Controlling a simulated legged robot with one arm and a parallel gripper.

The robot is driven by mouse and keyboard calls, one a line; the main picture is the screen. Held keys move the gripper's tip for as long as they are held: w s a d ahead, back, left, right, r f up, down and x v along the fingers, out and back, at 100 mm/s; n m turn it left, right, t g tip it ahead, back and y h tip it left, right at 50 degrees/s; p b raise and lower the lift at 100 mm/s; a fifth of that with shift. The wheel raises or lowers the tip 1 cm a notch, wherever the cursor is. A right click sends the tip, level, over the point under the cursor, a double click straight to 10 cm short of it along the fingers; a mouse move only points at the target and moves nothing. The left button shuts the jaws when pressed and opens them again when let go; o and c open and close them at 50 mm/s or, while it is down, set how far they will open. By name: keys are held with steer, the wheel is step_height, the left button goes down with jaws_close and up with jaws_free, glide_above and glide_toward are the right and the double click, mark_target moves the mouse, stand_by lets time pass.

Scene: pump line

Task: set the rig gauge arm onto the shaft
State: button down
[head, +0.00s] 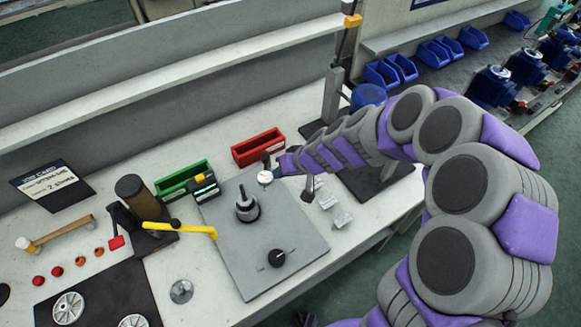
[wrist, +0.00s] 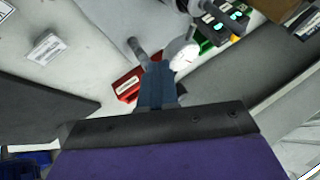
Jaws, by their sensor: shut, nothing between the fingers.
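The rig gauge, a small white round dial (head: 265,177) on a dark mount, is at the back right edge of the grey rig plate (head: 285,232). It also shows in the wrist view (wrist: 183,56). The shaft (head: 246,203), a dark stepped upright stub, stands on the plate to the left of and nearer than the dial. My gripper (head: 281,164) is shut and empty, close to the right of the dial. In the wrist view its dark fingers (wrist: 158,75) overlap the gauge mount, so I cannot tell whether they touch it. Part of the gauge arm is hidden.
A red bin (head: 258,147) and a green bin (head: 183,178) stand behind the plate. A yellow-handled tool (head: 180,229) reaches over its left edge. A black knob (head: 277,258) is at the front.

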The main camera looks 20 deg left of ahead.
mark_target(262, 178)
steer(key=shift+m+t, duration=0.3)
steer(key=shift+m, duration=0.2)
steer(key=shift+s+a, duration=1.35)
steer(key=shift+a, duration=0.3)
